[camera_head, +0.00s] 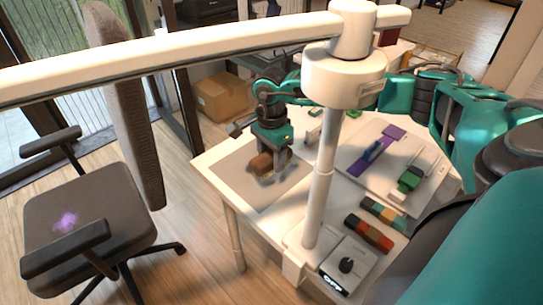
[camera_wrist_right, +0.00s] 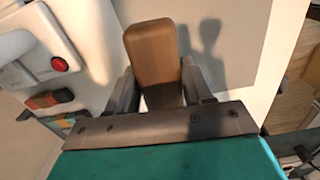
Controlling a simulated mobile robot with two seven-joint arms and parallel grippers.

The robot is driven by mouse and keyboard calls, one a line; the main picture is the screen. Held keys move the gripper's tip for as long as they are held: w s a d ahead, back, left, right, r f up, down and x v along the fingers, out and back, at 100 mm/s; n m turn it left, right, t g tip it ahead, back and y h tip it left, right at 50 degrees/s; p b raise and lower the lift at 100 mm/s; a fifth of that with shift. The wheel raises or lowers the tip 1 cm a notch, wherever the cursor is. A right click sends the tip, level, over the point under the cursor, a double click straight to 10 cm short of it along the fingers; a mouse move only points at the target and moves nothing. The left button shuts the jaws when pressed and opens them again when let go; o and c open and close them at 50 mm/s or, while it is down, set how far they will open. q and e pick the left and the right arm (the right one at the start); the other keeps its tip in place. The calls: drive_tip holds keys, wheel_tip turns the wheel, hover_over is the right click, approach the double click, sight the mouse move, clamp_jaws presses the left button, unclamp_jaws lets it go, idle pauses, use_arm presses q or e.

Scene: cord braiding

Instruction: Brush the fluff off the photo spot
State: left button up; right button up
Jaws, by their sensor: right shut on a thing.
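My right gripper (camera_head: 274,160) is shut on a brown wooden brush (camera_head: 261,165) over the grey photo spot (camera_head: 233,180) at the table's left end. The right wrist view shows the brush's rounded wooden block (camera_wrist_right: 152,52) between the two fingers (camera_wrist_right: 162,88), with the grey photo spot (camera_wrist_right: 238,45) beyond it. The brush is at or just above the spot; I cannot tell if it touches. Its bristles are not clear. Small pale marks near the brush may be fluff or fingertips; I cannot tell. My left gripper is not in view.
A white post (camera_head: 322,180) stands on the table right of the spot. A chair (camera_head: 90,215) stands left.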

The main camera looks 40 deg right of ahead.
wheel_tip(320, 180, up, 2)
drive_tip(key=shift+p, duration=0.75)
drive_tip(key=shift+r, duration=0.5)
